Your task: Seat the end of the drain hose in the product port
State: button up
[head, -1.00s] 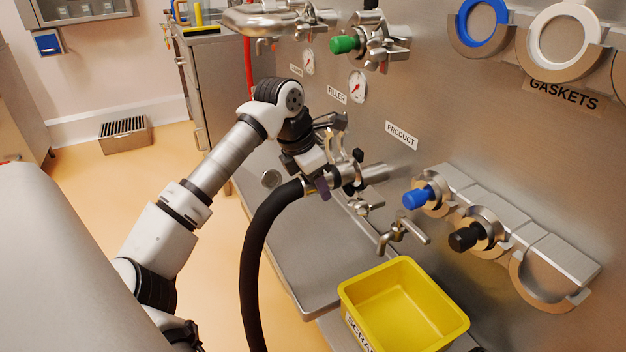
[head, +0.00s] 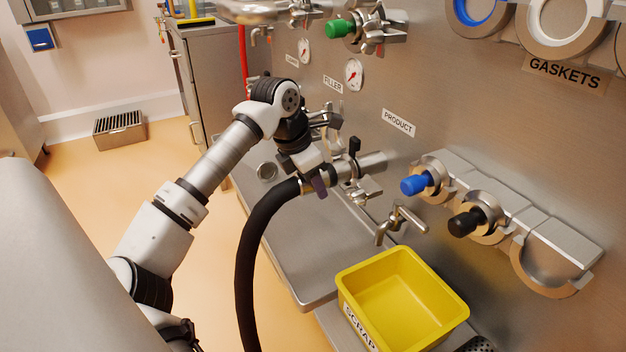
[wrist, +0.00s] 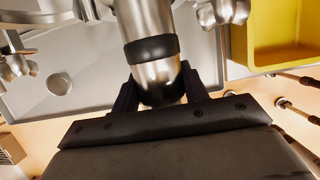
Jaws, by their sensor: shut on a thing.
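The drain hose (head: 252,250) is thick and black. It rises from the floor and bends right into my gripper (head: 319,180). In the wrist view my gripper (wrist: 158,88) is shut around the hose's steel end (wrist: 155,80), which has a black band above the fingers. The product port (head: 372,162) is a steel pipe stub on the wall, below and left of the PRODUCT label (head: 398,122). The hose end points at the port, roughly in line with it. The meeting place is partly hidden by my gripper and the fittings, so I cannot tell if they touch.
A small valve (head: 400,224) with a T-handle sticks out below the port. A yellow scrap bin (head: 350,300) stands at the lower right. A rack (head: 540,235) with blue and black plugs is on the wall. A steel shelf (head: 290,235) lies under the hose.

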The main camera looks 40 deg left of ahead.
jog(key=shift+f+b, duration=0.25)
jog(key=shift+b, duration=0.05)
jog(key=o, duration=1.3)
jog(key=shift+o, duration=0.2)
jog(key=shift+f, duration=0.2)
jog(key=p+v, duration=0.2)
jog(key=v, duration=1.2)
